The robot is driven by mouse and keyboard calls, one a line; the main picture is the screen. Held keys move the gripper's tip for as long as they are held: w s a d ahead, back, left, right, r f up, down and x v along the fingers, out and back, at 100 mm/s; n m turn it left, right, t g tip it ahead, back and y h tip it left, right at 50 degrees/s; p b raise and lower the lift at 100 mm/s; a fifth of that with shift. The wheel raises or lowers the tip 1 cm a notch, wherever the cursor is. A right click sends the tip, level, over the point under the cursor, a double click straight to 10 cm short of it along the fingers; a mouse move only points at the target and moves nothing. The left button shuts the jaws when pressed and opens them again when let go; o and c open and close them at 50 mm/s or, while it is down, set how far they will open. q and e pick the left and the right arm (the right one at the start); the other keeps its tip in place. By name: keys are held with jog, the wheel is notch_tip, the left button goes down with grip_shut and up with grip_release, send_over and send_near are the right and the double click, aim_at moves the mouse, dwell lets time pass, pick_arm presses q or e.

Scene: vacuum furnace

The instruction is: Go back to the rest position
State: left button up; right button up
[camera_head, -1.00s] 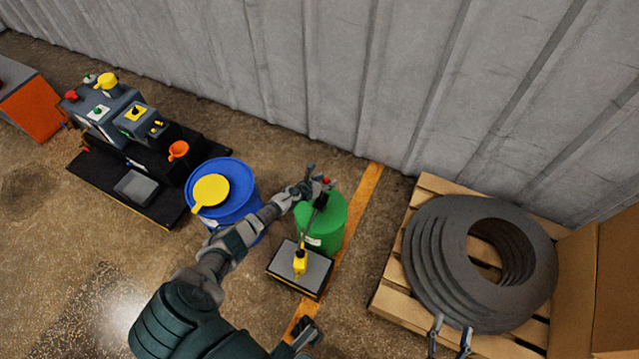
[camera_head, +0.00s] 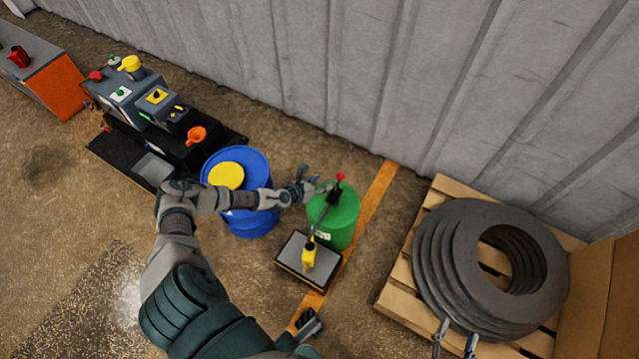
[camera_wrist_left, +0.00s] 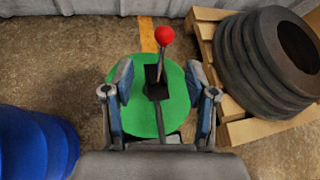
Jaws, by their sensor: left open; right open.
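My left gripper (camera_head: 306,188) is open and empty at the upper left edge of the green drum (camera_head: 341,222) in the head view. A lever with a red knob (camera_head: 340,177) stands on the drum, just right of the fingers. In the left wrist view, the open fingers (camera_wrist_left: 162,88) appear on either side of the black lever base, with the red knob (camera_wrist_left: 164,35) beyond; nothing is gripped. My right gripper (camera_head: 455,340) shows only its two spread fingers at the bottom edge, in front of the pallet; it is open.
A yellow-handled pump unit (camera_head: 309,257) sits before the green drum. Grey rings (camera_head: 440,255) lie stacked on a pallet at right. A machine (camera_head: 150,100) stands at left; a corrugated wall runs behind.

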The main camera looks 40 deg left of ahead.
pick_arm(q)
jog(key=shift+s+r, duration=0.2)
jog(key=shift+s, duration=0.1)
dwell(0.4)
